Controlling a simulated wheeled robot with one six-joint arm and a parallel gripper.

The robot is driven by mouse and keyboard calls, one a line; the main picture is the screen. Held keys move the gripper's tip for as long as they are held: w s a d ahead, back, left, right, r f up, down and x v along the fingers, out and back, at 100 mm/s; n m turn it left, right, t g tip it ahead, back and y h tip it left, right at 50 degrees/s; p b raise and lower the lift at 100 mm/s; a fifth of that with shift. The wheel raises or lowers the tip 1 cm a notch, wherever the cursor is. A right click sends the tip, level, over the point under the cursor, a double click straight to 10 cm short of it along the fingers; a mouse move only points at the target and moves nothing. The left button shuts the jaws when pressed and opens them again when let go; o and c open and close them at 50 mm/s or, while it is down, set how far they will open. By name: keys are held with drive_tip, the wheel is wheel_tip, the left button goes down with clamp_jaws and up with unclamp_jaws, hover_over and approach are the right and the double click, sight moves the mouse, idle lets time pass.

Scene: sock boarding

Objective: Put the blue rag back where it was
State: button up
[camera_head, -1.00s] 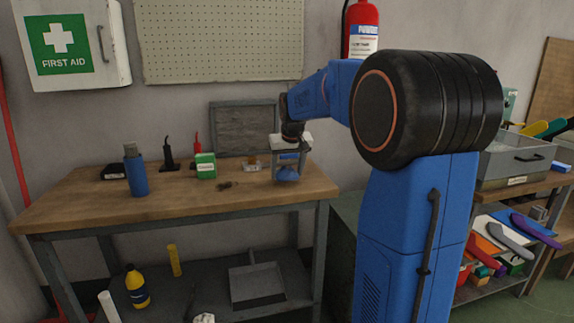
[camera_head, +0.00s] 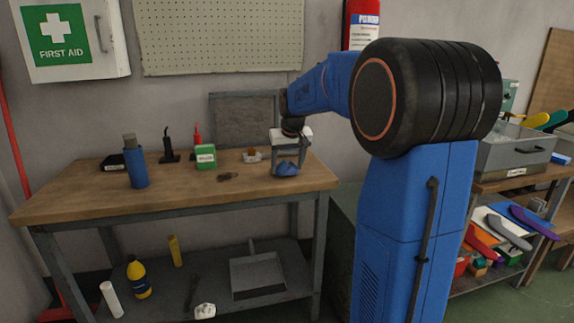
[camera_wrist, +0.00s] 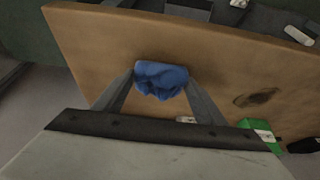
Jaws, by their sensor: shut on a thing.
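The blue rag (camera_head: 286,169) is a small crumpled bundle at the right end of the wooden workbench (camera_head: 240,192). My gripper (camera_head: 287,164) points down over the bench top and is shut on the rag. In the wrist view the rag (camera_wrist: 161,80) bulges between the two grey fingertips (camera_wrist: 160,84), with the wooden top behind it. The rag is at or very near the bench surface; I cannot tell whether it touches.
Left of the rag are a dark stain (camera_head: 228,177), a green box (camera_head: 205,156), a small white item (camera_head: 252,156) and a blue bottle (camera_head: 135,165). A grey framed panel (camera_head: 243,120) stands behind. The bench front centre is clear.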

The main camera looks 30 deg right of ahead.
drive_tip(key=shift+f, duration=0.3)
drive_tip(key=o, duration=1)
drive_tip(key=shift+r, duration=0.1)
drive_tip(key=v, duration=1.7)
drive_tip(key=s+a+f+n, duration=0.1)
drive_tip(key=s+a+f, duration=0.45)
drive_tip(key=s, duration=0.35)
drive_tip(key=s+a+f+n, duration=0.1)
drive_tip(key=s+a+f, duration=0.3)
drive_tip(key=s+a, duration=0.3)
drive_tip(key=shift+n+t+y, duration=0.3)
drive_tip(key=shift+n+y, duration=0.3)
drive_tip(key=s+a+f, duration=0.1)
drive_tip(key=s+f, duration=0.3)
drive_tip(key=s, duration=0.1)
drive_tip(key=s+a+f, duration=0.1)
drive_tip(key=s+f, duration=0.4)
drive_tip(key=s, duration=0.1)
drive_tip(key=s+a+f, duration=0.2)
drive_tip(key=s+f, duration=0.3)
drive_tip(key=shift+s+f, duration=0.15)
drive_tip(key=shift+s, duration=0.2)
